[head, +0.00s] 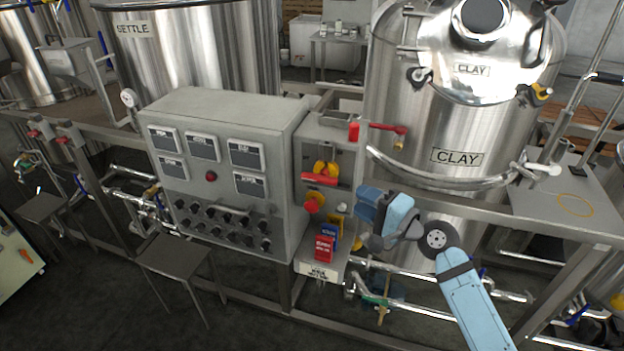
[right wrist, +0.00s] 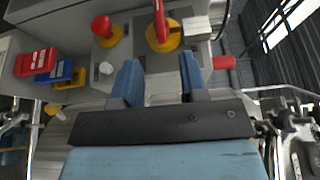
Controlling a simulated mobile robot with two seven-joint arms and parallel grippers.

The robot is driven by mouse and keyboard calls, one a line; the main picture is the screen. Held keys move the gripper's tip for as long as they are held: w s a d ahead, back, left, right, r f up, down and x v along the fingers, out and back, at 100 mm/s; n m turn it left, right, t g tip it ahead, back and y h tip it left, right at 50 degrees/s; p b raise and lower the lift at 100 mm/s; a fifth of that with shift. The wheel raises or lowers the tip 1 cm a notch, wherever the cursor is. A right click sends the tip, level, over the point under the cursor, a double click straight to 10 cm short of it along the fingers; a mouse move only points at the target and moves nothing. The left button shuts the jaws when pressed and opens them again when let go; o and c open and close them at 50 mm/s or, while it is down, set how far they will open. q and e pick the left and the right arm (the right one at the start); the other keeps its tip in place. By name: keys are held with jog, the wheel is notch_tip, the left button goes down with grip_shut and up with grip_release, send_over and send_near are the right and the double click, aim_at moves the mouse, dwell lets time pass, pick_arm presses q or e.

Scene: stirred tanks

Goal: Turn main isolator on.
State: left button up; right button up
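The main isolator appears to be the red handle (head: 320,180) on a yellow disc, on the front of a grey box right of the control cabinet. The handle lies roughly level across the disc in the head view. In the right wrist view the red handle (right wrist: 160,27) shows ahead of the fingers, lined up with the gap between them. My right gripper (head: 373,206) is open and empty, to the right of the box and apart from the handle. It also shows in the right wrist view (right wrist: 160,82). My left gripper is not in view.
A red mushroom button (head: 312,203) sits just below the handle. Blue and red blocks (head: 325,246) are lower on the box. A red lever (head: 388,129) juts out at upper right. The grey cabinet (head: 285,160) is left, the CLAY tank (head: 425,120) right.

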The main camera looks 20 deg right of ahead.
aim_at(329, 184)
jog(key=p+x, duration=0.2)
jog(key=x, duration=0.9)
jog(key=shift+w+a, duration=0.25)
jog(key=shift+w, duration=0.1)
jog(key=c, duration=0.7)
